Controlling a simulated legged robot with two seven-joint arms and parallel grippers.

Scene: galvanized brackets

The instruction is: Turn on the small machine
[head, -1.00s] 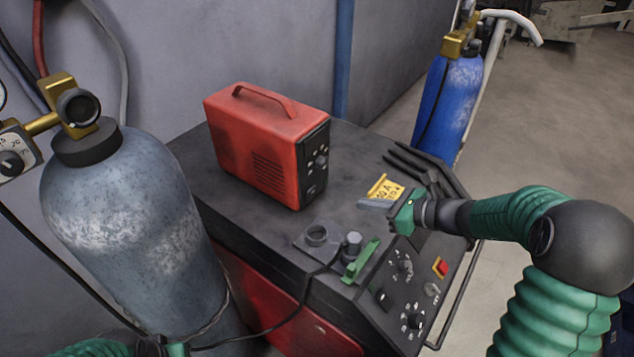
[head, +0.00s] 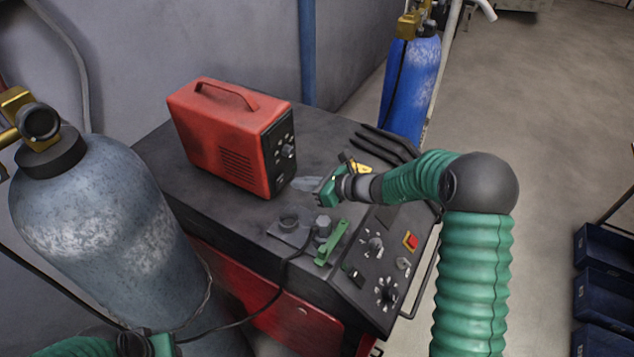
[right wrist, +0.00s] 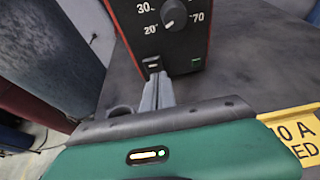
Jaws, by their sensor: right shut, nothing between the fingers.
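The small machine (head: 225,140) is a red box with a top handle and a black front panel. It stands on a larger dark machine (head: 320,125). In the right wrist view its panel (right wrist: 160,28) shows a dial knob (right wrist: 173,14), a small rocker switch (right wrist: 152,63) at lower left and a green square (right wrist: 196,62) at lower right. My right gripper (head: 300,184) is shut and empty, its tips close to the panel's lower edge. In the right wrist view the fingertips (right wrist: 157,82) appear just below the switch; I cannot tell whether they touch. My left gripper (head: 150,344) is partly cut off at the bottom left.
A grey gas cylinder (head: 95,205) stands at the left and a blue one (head: 408,90) behind. The larger machine's top has a green-handled part (head: 331,243) and a cable; its sloped panel carries knobs and a red switch (head: 411,241). Blue bins (head: 603,260) are at the right.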

